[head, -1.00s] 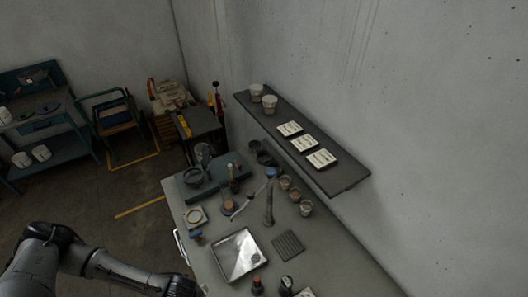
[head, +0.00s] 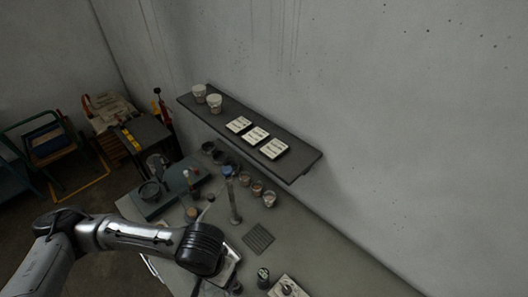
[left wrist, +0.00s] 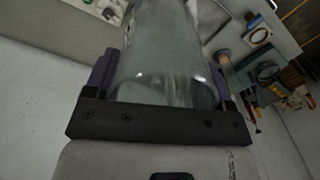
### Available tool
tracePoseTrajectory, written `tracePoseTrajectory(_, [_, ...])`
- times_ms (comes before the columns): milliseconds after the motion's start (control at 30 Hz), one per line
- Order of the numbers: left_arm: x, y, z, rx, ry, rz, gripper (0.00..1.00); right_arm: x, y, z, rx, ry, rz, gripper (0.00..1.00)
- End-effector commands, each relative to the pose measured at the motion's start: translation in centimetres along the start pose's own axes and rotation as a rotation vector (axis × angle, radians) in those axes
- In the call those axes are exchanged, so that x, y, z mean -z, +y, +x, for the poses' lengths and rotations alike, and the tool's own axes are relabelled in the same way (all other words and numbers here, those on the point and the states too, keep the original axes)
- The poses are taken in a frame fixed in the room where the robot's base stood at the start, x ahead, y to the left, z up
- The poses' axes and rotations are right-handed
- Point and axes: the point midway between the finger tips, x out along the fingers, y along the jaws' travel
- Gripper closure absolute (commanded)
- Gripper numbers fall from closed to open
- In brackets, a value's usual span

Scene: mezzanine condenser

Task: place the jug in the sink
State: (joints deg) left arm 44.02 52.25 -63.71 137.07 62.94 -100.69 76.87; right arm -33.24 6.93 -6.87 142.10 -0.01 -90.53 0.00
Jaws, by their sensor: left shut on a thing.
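The jug (left wrist: 165,50) is clear glass and fills the middle of the left wrist view, between the purple fingers of my left gripper (left wrist: 160,75). The gripper is shut on it. In the head view my left arm reaches over the counter, and its dark wrist covers the gripper and the jug. The sink (head: 230,264) is a shiny metal basin set in the counter. My wrist hides most of it, leaving its right part in sight. I cannot tell how high the jug is above it. My right gripper is in neither view.
Several small cups (head: 257,188) line the wall side. A wall shelf (head: 300,166) overhangs the counter's back. The counter (head: 325,262) is clear at right.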

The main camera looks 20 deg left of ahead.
Motion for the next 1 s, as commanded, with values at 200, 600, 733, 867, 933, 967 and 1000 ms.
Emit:
tracePoseTrajectory(200, [4.4,0.8,-5.3,-0.001,0.008,0.015,0.49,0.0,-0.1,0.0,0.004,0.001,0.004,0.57])
tracePoseTrajectory(600, [7.2,0.9,-9.9,0.000,0.001,0.018,0.49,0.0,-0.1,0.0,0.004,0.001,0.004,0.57])
tracePoseTrajectory(733, [7.2,0.9,-10.1,-0.001,-0.001,0.018,0.49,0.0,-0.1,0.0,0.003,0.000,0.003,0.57])
tracePoseTrajectory(867, [7.2,1.0,-10.1,-0.001,0.000,0.018,0.49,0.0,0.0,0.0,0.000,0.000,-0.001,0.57])
tracePoseTrajectory(933, [7.2,1.0,-10.1,-0.001,0.000,0.019,0.49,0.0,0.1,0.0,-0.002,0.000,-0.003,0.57])
tracePoseTrajectory(967, [7.2,1.0,-10.0,-0.001,0.000,0.019,0.49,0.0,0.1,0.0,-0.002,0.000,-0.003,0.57])
tracePoseTrajectory(1000, [7.2,1.0,-10.0,-0.001,0.000,0.019,0.49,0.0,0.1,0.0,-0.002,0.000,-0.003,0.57])
